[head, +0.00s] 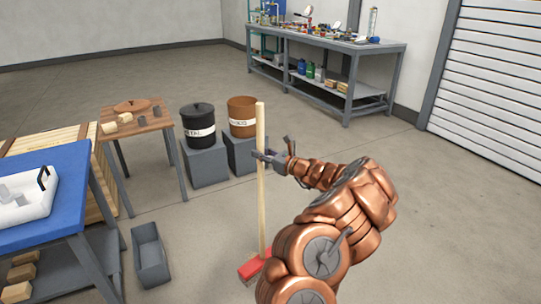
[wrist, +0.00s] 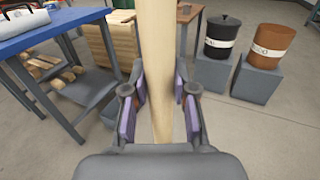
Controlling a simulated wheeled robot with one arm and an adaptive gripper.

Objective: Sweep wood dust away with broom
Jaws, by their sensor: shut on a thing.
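The broom (head: 261,185) has a pale wooden handle and a red head (head: 252,268) at the floor, partly hidden behind my arm. The handle stands almost upright. In the wrist view the handle (wrist: 158,70) runs between the purple-padded fingers of my gripper (wrist: 160,95). I cannot make out any wood dust on the floor in either view.
A blue-topped table (head: 60,180) with a white tray (head: 25,203) is at the left. A small wooden table (head: 150,120), a grey bin (head: 150,253), and black (head: 198,125) and brown (head: 242,115) buckets on grey blocks stand nearby. A workbench (head: 330,45) is at the back. Floor at right is clear.

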